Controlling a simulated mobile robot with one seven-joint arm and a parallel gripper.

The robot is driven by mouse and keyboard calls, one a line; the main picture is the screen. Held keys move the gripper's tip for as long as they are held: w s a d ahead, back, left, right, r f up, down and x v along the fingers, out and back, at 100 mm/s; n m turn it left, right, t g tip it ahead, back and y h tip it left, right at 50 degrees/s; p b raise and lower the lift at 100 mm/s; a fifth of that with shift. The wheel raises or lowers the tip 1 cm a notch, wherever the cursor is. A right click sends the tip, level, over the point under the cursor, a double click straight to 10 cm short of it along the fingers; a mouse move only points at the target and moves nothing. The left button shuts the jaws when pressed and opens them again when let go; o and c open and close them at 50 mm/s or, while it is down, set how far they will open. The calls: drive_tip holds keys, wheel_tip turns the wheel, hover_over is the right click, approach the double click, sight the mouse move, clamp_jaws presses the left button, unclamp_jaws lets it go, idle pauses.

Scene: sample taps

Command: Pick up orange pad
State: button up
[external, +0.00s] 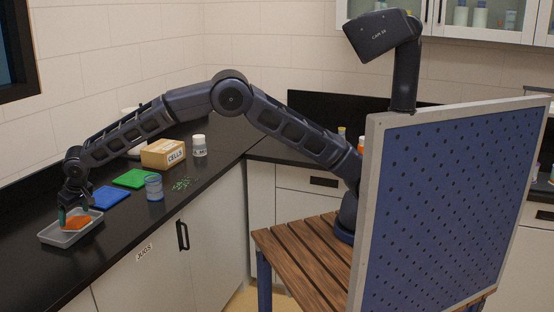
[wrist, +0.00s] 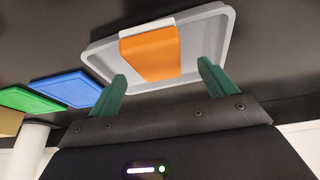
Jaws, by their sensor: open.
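The orange pad (wrist: 150,54) lies in a shallow grey tray (wrist: 98,59) on the black counter. A white strip shows along one edge of the pad in the wrist view. In the external view, the orange pad (external: 76,223) shows in the tray (external: 52,236) at the left end of the counter, partly hidden by my gripper. My gripper (external: 69,217) points down over the tray. In the wrist view, my gripper (wrist: 162,80) has its two green fingers apart with nothing held between them. The pad is just ahead of the fingertips; I cannot tell if they touch it.
A blue board (external: 110,198) and a green board (external: 133,178) lie beyond the tray. A blue-and-clear jar (external: 154,188), green bits (external: 181,184), a box labelled CELLS (external: 163,154) and a white bottle (external: 199,146) stand farther along. The wall runs behind the counter.

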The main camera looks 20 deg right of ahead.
sight(75, 219)
drive_tip(key=x, duration=0.5)
drive_tip(key=shift+d, duration=0.2)
drive_tip(key=shift+c, duration=0.2)
drive_tip(key=c, duration=1.1)
